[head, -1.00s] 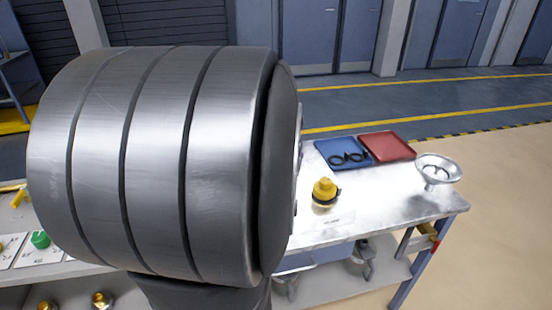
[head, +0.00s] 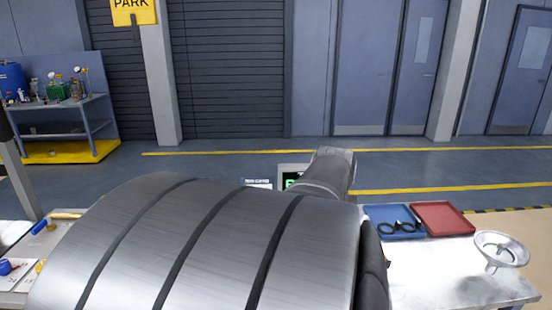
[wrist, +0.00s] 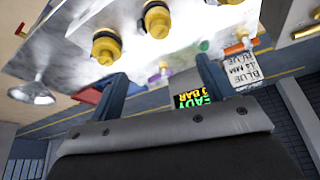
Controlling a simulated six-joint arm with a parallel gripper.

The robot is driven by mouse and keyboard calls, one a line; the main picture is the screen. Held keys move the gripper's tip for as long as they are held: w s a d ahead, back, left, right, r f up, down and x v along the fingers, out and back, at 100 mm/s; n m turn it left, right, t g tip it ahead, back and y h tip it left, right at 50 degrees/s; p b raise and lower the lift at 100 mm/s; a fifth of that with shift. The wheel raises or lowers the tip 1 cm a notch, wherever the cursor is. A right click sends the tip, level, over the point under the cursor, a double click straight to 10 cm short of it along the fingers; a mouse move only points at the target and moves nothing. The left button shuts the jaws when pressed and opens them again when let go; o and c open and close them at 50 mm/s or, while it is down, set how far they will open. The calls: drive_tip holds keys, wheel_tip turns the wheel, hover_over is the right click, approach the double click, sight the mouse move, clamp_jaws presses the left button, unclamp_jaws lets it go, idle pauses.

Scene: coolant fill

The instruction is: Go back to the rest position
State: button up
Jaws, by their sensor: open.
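My gripper (wrist: 163,72) shows in the wrist view with its two dark fingers spread apart and nothing between them. Past the fingers the wrist view shows a metal table top (wrist: 75,20) with several yellow-capped fittings, apart from the fingers. The picture there is turned, with the table at the top. In the head view a large silver section of my arm fills the lower left and middle. The gripper itself cannot be made out in the head view.
In the head view, a blue tray (head: 376,214) with black rings, a red tray (head: 440,218) and a metal funnel (head: 500,248) are on the bench (head: 440,285) at right. A small screen (head: 292,178) shows behind my arm. Open floor lies beyond.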

drive_tip(key=x, duration=1.6)
drive_tip(key=shift+f, duration=0.3)
drive_tip(key=shift+r, duration=0.15)
drive_tip(key=v, duration=1.7)
drive_tip(key=x, duration=1.7)
drive_tip(key=shift+f, duration=0.3)
drive_tip(key=shift+w+r, duration=0.1)
drive_tip(key=shift+r, duration=1)
